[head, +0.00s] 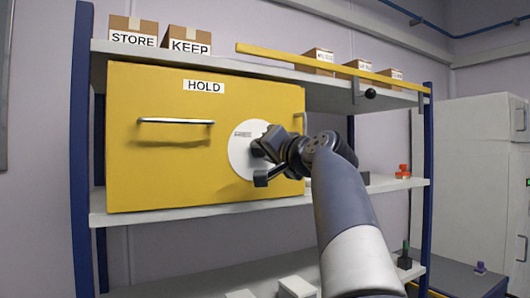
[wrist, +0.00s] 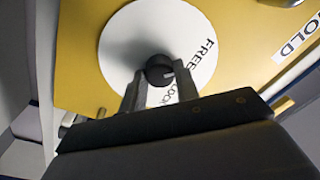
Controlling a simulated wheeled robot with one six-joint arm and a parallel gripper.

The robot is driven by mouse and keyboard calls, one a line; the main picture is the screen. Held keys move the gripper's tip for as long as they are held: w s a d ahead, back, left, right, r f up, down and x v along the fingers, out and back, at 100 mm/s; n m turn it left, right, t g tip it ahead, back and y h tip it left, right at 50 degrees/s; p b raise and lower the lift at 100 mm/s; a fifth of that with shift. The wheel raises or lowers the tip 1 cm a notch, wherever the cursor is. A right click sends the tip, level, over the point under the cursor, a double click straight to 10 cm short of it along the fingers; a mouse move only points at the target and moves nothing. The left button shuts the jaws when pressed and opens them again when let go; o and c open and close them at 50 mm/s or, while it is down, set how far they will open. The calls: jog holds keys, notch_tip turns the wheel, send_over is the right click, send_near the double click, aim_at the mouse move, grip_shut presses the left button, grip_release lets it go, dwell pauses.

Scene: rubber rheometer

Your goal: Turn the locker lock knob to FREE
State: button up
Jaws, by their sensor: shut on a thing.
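The yellow locker (head: 170,140) labelled HOLD sits on the shelf with its front closed. A round white dial plate (head: 238,150) is on its right side; the wrist view shows the plate (wrist: 125,40) printed with FREE and LOCK. The black knob (wrist: 158,66) stands at the plate's centre and has a small white mark on its right side, facing roughly between the two words. My gripper (wrist: 160,77) is shut on the knob, one finger on each side. In the head view my gripper (head: 262,160) hides the knob and part of the plate.
Boxes marked STORE (head: 133,32) and KEEP (head: 190,40) stand on the top shelf. A yellow bar (head: 330,66) runs along that shelf's front, above my arm. The locker's long handle (head: 176,121) is left of the dial. A blue post (head: 427,190) stands at right.

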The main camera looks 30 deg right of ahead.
jog(key=o, duration=1)
jog(key=shift+c, duration=0.2)
jog(key=s+b, duration=0.2)
jog(key=s, duration=0.8)
jog(key=shift+s+d+f, duration=0.15)
jog(key=shift+s+f, duration=0.2)
jog(key=shift+s, duration=0.05)
jog(key=w+p, duration=0.2)
jog(key=w, duration=0.9)
jog(key=shift+r, duration=0.35)
jog(key=shift+s, duration=0.2)
